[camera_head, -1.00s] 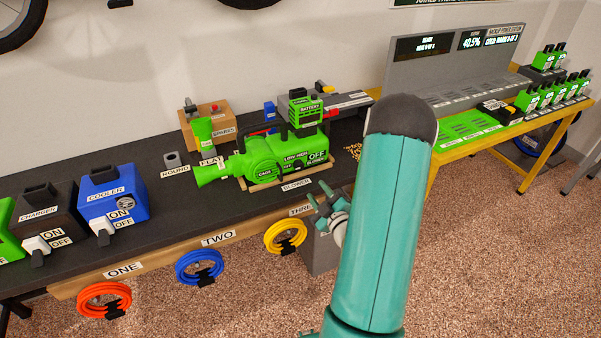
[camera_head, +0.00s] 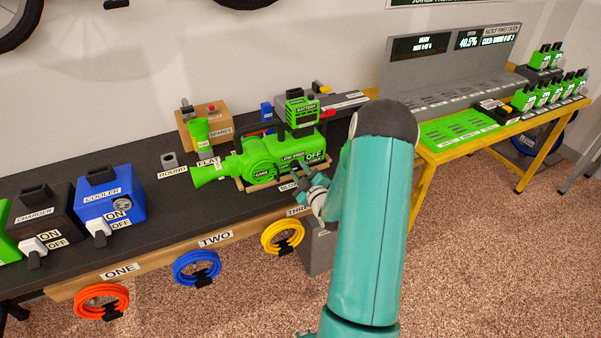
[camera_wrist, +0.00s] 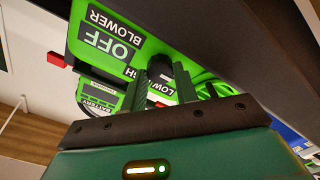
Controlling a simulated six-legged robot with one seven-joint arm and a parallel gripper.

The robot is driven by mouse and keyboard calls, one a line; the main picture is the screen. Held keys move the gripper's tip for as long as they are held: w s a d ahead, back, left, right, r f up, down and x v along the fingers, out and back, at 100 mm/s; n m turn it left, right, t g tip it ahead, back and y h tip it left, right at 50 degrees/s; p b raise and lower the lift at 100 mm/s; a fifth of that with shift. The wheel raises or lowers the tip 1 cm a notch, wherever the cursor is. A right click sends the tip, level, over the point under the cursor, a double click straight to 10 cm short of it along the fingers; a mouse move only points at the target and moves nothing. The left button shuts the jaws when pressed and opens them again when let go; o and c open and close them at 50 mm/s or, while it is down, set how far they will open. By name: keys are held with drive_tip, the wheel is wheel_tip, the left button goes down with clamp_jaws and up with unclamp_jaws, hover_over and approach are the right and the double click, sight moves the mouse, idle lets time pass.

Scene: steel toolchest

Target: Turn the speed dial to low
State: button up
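The green blower (camera_head: 262,158) stands on the dark bench, its nozzle pointing left. Its LOW, HIGH and OFF labels are on the side facing me. In the wrist view the blower (camera_wrist: 92,42) appears upside down, with a large OFF label and a partly covered HIGH label. A dark rounded knob (camera_wrist: 160,67), apparently the speed dial, shows between my fingertips; its pointer direction cannot be read. My gripper (camera_head: 303,184) is in front of the blower's lower right side. In the wrist view my gripper (camera_wrist: 160,82) has its fingers apart, one on each side of the knob; contact cannot be told.
A green battery (camera_head: 302,110) sits on top of the blower. The blue cooler (camera_head: 112,192) and dark charger (camera_head: 40,217) stand left on the bench. Coiled orange, blue and yellow hoses hang at the front edge. A yellow-framed table (camera_head: 425,165) stands right.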

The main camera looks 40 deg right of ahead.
drive_tip(key=c, duration=0.4)
drive_tip(key=shift+m, duration=0.3)
drive_tip(key=m, duration=1.1)
idle(0.4)
drive_tip(key=o, duration=0.7)
